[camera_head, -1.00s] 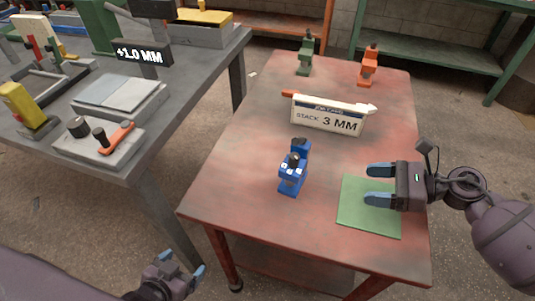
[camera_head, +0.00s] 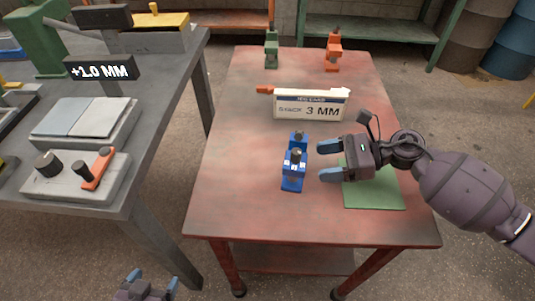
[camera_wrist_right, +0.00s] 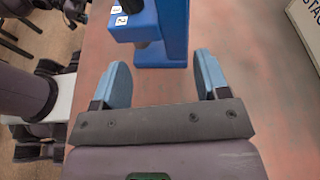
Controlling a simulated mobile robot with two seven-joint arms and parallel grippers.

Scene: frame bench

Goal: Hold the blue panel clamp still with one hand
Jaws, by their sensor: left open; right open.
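The blue panel clamp (camera_head: 293,170) stands upright on the red table, left of the green mat. My right gripper (camera_head: 328,160) is open, just to the right of the clamp, with its fingers pointing at it. In the right wrist view the clamp (camera_wrist_right: 172,30) is ahead of the two blue fingertips (camera_wrist_right: 160,75), and nothing is between them. My left gripper (camera_head: 152,282) is open and empty at the bottom edge of the head view, low beside the tables and far from the clamp.
A sign reading 3 MM (camera_head: 310,105) stands behind the clamp. A green clamp (camera_head: 271,48) and an orange clamp (camera_head: 333,50) stand at the table's far edge. The green mat (camera_head: 375,192) lies under my right arm. A grey bench (camera_head: 165,110) with fixtures is at left.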

